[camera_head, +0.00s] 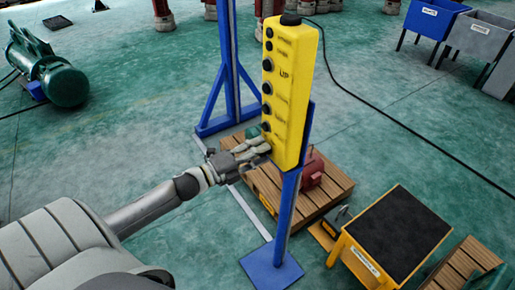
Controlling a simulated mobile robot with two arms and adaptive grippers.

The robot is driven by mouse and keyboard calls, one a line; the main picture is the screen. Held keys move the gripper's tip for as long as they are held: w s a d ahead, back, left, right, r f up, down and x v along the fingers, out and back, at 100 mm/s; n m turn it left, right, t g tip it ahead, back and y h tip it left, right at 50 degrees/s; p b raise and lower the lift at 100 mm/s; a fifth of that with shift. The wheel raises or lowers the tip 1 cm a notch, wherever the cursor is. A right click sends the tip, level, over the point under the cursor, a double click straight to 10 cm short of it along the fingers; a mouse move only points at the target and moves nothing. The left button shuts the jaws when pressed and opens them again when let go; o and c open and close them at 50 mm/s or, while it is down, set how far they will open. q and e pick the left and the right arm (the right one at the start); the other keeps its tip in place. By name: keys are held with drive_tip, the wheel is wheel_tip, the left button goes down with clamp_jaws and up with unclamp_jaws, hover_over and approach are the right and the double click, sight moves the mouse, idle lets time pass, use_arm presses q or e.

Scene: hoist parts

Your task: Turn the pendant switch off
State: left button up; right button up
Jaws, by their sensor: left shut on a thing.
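The yellow pendant (293,90) stands upright at the top of a blue post. Its face has a column of black buttons and the label "UP". My left gripper (262,147) reaches in from the left to the lower part of that face. Its fingers are shut on the pendant's switch, low on the face. The fingers hide the switch, so its position cannot be seen. My right gripper is not in view.
The blue post (287,215) stands on a square foot. Behind it a wooden pallet (330,188) holds a red part. A yellow step with a black top (395,235) stands at right. A green motor (62,82) lies far left. A black cable crosses the floor.

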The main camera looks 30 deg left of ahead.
use_arm(q)
drive_tip(key=shift+f+n+p, duration=0.2)
drive_tip(key=shift+n+p, duration=1.15)
drive_tip(key=shift+n, duration=2.25)
drive_tip(key=o, duration=1)
drive_tip(key=shift+s, duration=0.1)
drive_tip(key=v, duration=1.2)
